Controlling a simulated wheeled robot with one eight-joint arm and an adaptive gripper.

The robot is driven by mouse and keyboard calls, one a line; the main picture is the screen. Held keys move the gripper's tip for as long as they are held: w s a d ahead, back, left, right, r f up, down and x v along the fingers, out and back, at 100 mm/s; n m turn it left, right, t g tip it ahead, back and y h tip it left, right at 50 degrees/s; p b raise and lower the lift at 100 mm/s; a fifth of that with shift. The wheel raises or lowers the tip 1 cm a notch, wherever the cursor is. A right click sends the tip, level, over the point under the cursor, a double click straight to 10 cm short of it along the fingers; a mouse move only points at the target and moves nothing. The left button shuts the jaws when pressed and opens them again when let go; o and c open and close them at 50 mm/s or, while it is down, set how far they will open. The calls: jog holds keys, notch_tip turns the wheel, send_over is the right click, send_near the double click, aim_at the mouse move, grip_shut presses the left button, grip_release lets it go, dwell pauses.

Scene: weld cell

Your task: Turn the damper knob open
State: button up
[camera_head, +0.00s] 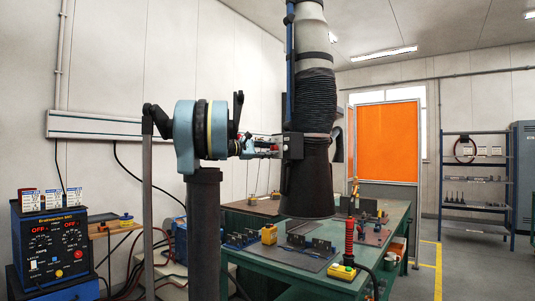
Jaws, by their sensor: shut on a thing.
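A grey fume extraction arm with a ribbed hose (306,95) and a dark flared hood (307,185) hangs from above, in the middle of the camera_head view. A small grey and black damper fitting (292,146) sits on the left side of the hood's neck. My gripper (274,147) reaches it from the left and is shut at its outer side. The damper knob itself is mostly hidden by the fingers. It is too small here to tell which way the knob is turned.
A blue welding power unit (52,248) is at left. An orange screen (388,140) and blue shelves (476,185) are behind.

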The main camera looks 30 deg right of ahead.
jog(key=m, duration=0.6)
jog(key=shift+f, duration=0.1)
dwell(0.6)
jog(key=o, duration=1.1)
jog(key=a, duration=1.2)
jog(key=shift+w, duration=0.4)
